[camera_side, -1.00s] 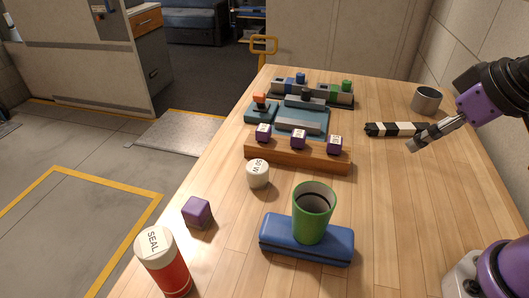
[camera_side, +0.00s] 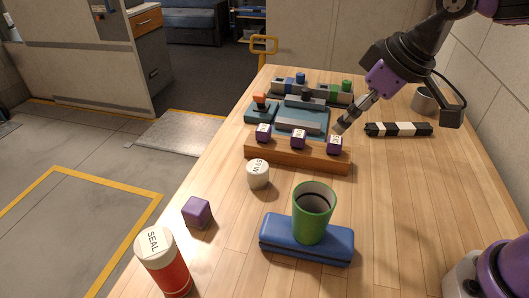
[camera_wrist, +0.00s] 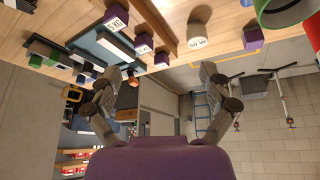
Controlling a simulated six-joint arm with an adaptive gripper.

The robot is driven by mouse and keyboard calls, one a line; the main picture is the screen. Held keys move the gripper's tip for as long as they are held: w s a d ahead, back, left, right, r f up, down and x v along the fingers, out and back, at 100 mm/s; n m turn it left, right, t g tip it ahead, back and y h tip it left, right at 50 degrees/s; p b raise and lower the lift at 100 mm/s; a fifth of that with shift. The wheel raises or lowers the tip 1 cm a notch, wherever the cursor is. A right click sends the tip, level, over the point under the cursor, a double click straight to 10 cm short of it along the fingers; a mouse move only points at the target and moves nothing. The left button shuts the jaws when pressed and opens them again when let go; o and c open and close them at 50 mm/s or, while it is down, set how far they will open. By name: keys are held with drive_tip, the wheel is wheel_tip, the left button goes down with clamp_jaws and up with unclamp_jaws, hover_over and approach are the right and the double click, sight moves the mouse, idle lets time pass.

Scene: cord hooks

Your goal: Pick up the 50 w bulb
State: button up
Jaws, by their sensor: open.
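The 50 w bulb (camera_side: 258,175) is a short white cylinder with "50 W" printed on its top. It stands upright on the wooden table, left of the wooden rail's front. In the wrist view the bulb (camera_wrist: 197,34) is at the top, right of centre, beyond my fingertips. My gripper (camera_side: 341,128) is above the right end of the wooden rail, to the right of the bulb and farther back. In the wrist view my gripper (camera_wrist: 160,76) has its two fingers spread wide with nothing between them.
The wooden rail (camera_side: 296,157) carries purple labelled blocks (camera_side: 298,139). A purple cube (camera_side: 197,212), a red SEAL canister (camera_side: 166,265) and a green cup (camera_side: 313,215) on a blue case (camera_side: 306,245) stand nearer. A striped bar (camera_side: 398,130) and grey cup (camera_side: 423,100) are at right.

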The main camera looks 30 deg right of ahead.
sight(261, 167)
drive_tip(key=w+a+f+n, duration=0.1)
drive_tip(key=w+a+f, duration=0.2)
drive_tip(key=f, duration=0.1)
drive_tip(key=w+a+f+n, duration=0.1)
drive_tip(key=w+a+f, duration=0.2)
drive_tip(key=a, duration=0.1)
drive_tip(key=w+a+f+n+g+y, duration=0.1)
drive_tip(key=w+a+f, duration=0.2)
drive_tip(key=a+f, duration=0.1)
drive_tip(key=shift+a+f+n, duration=0.25)
drive_tip(key=shift+f+n, duration=0.05)
drive_tip(key=shift+n, duration=0.1)
drive_tip(key=x, duration=0.5)
drive_tip(key=shift+w+d+f, duration=0.15)
drive_tip(key=shift+d+f, duration=0.15)
drive_tip(key=shift+f, duration=0.05)
drive_tip(key=c, duration=1.3)
